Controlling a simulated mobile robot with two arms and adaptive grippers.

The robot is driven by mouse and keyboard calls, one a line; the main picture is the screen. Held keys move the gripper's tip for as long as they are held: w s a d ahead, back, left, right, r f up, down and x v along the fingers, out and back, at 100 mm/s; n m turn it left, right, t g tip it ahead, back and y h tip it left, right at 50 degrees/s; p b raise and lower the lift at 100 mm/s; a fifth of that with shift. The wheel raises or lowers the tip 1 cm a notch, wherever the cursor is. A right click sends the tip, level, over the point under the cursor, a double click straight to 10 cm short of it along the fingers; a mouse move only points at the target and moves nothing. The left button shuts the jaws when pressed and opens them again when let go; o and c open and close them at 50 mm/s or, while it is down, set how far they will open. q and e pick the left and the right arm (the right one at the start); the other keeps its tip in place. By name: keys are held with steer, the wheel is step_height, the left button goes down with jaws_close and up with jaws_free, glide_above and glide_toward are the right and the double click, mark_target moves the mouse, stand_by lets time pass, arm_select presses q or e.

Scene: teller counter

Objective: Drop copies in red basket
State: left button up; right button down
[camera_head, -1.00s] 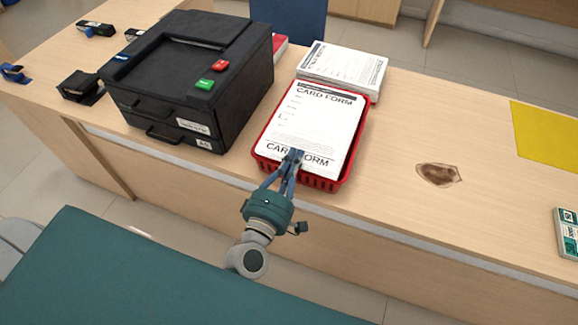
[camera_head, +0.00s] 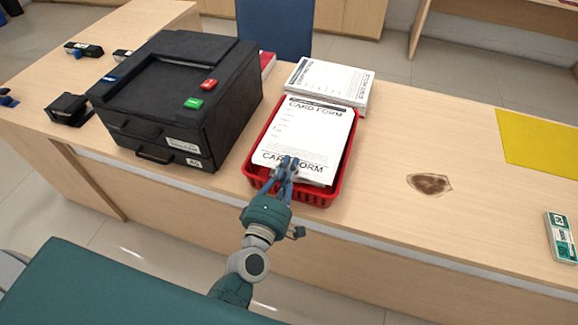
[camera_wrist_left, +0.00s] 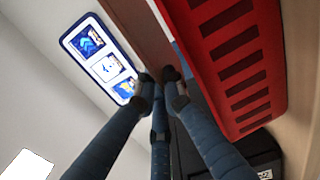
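The red basket (camera_head: 324,201) stands on the counter, right of the black printer. White sheets headed CARD FORM (camera_head: 308,132) lie in it; a lower sheet edge with the same heading shows at the front. My left gripper (camera_head: 290,160) is at the basket's front side, its fingertips in front of the lower sheet. In the left wrist view the fingertips (camera_wrist_left: 159,78) are close together with no sheet visible between them. The basket's slotted red wall (camera_wrist_left: 235,65) is beside them on the right. Whether they touch basket or paper is unclear. My right gripper is out of view.
The black printer (camera_head: 180,95) stands left of the basket. A paper stack (camera_head: 329,84) lies behind it. A brown stain or patch (camera_head: 429,184), a yellow sheet (camera_head: 541,142) and a small green-white pack (camera_head: 560,237) lie right. Counter between basket and patch is clear.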

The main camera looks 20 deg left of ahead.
arm_select(q)
steer(key=shift+o, duration=1.3)
steer(key=s, duration=1.2)
steer(key=shift+a, duration=0.2)
